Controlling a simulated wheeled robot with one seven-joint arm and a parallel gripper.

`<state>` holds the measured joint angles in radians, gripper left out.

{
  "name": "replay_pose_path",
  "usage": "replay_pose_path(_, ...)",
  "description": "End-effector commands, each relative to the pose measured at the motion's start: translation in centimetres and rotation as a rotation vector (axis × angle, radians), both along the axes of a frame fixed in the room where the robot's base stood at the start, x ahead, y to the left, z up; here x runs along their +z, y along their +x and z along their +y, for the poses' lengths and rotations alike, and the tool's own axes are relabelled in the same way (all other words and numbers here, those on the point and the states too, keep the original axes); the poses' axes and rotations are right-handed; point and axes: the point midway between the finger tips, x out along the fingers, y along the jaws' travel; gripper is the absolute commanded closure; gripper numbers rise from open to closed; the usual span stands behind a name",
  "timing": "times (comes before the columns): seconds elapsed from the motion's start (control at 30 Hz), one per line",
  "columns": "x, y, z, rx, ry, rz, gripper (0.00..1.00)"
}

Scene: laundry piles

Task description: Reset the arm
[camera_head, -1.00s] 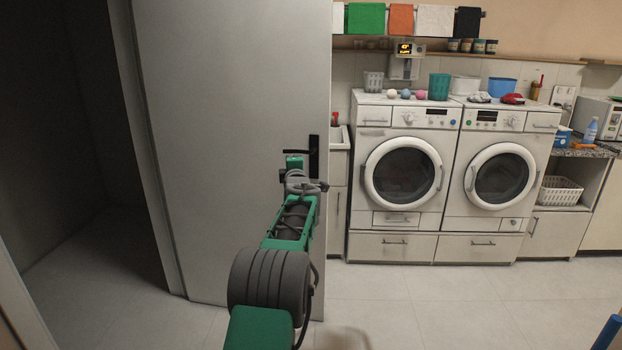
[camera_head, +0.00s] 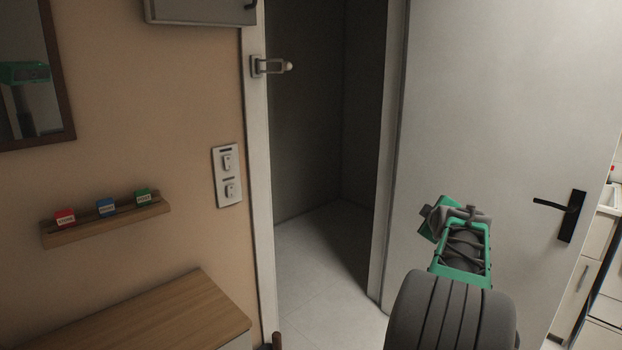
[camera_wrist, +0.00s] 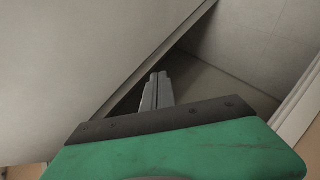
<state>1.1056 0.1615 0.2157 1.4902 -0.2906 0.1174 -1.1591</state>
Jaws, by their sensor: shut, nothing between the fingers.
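My arm reaches forward in the head view at the lower right, in front of the white door (camera_head: 490,130). My gripper shows in the wrist view (camera_wrist: 156,78), with its two grey fingers together and nothing between them. In the wrist view the door's pale face (camera_wrist: 80,50) fills the upper left, and the dark doorway opening lies beyond the fingertips. The fingers look clear of the door, though the exact gap cannot be told. In the head view the gripper is mostly hidden behind the wrist. The black door handle (camera_head: 570,212) is to the right of my arm, apart from it.
The doorway (camera_head: 320,120) stands open onto a dim room with a tiled floor. On the left wall are a small wooden shelf (camera_head: 108,218) with three coloured blocks, a switch plate (camera_head: 227,175) and a mirror (camera_head: 30,75). A wooden bench top (camera_head: 160,318) stands below.

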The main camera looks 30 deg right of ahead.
Motion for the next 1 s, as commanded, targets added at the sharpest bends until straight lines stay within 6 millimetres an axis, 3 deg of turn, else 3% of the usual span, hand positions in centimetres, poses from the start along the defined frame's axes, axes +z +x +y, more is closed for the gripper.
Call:
replay_pose_path(0.03, 0.4, 2.5, 4.1, 0.034, 0.066, -0.004, 1.0)
replay_pose_path(0.1, -0.2, 4.9, 9.8, 0.063, 0.174, -0.001, 1.0)
replay_pose_path(0.17, -0.8, 6.4, 15.0, 0.084, 0.267, 0.009, 1.0)
replay_pose_path(0.2, -1.2, 7.1, 18.4, 0.094, 0.329, 0.02, 1.0)
replay_pose_path(0.27, -1.9, 7.6, 23.7, 0.105, 0.42, 0.042, 1.0)
replay_pose_path(0.3, -2.4, 7.6, 27.3, 0.109, 0.48, 0.06, 1.0)
replay_pose_path(0.37, -3.3, 7.0, 32.5, 0.109, 0.565, 0.095, 1.0)
replay_pose_path(0.4, -3.9, 6.2, 36.0, 0.105, 0.621, 0.123, 1.0)
replay_pose_path(0.47, -4.9, 4.6, 41.0, 0.093, 0.699, 0.169, 1.0)
replay_pose_path(0.5, -5.6, 3.0, 44.1, 0.079, 0.748, 0.205, 1.0)
replay_pose_path(0.6, -7.4, -1.6, 51.0, 0.031, 0.85, 0.297, 1.0)
replay_pose_path(0.7, -9.1, -6.4, 55.3, -0.029, 0.912, 0.382, 1.0)
replay_pose_path(0.8, -10.3, -9.5, 57.5, -0.076, 0.939, 0.432, 1.0)
replay_pose_path(1.0, -11.0, -10.7, 58.1, -0.101, 0.951, 0.45, 1.0)
